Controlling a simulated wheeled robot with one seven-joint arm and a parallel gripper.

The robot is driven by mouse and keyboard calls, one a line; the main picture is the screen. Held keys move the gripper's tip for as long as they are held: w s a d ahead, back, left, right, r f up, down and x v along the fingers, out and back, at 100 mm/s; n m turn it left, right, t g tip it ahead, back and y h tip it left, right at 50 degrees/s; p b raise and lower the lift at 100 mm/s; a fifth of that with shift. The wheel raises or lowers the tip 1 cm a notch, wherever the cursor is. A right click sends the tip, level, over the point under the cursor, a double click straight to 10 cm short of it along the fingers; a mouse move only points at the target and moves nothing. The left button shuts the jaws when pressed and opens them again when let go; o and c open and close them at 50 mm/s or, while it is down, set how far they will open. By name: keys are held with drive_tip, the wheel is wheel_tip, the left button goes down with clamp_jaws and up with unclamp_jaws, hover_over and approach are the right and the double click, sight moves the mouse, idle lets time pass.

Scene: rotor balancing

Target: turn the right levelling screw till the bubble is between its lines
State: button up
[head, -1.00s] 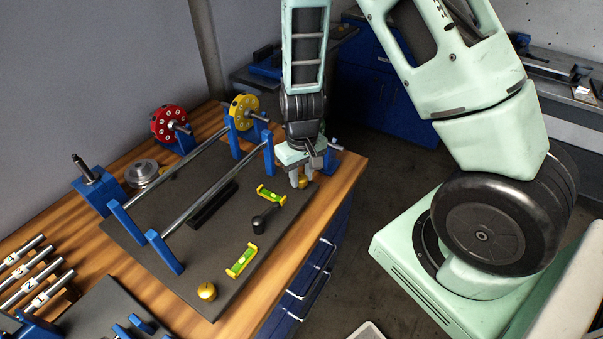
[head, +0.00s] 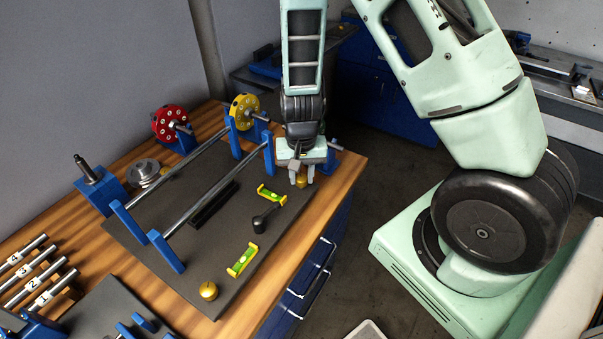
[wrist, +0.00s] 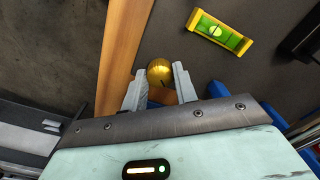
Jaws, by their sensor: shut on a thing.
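The right levelling screw is a round brass knob (head: 302,180) at the far right corner of the dark plate. My gripper (head: 297,178) points down at it with its jaws shut on the knob. In the wrist view the knob (wrist: 159,74) sits between the two grey fingers (wrist: 159,86). The yellow level with a green vial (head: 271,195) lies beside it on the plate. In the wrist view the level (wrist: 221,32) shows a pale bubble toward the vial's left part. The lines are too small to judge the bubble against them.
A second brass knob (head: 208,291) and a second yellow level (head: 242,260) are at the near end of the plate (head: 205,240). A black knobbed part (head: 262,220) stands between the levels. Blue posts (head: 166,252) carry rails on the left.

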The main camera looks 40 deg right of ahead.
sight(301, 178)
drive_tip(key=o, duration=1)
drive_tip(key=shift+c, duration=0.2)
wheel_tip(301, 178, up, 17)
drive_tip(key=shift+r+p, duration=0.2)
drive_tip(key=shift+p, duration=0.1)
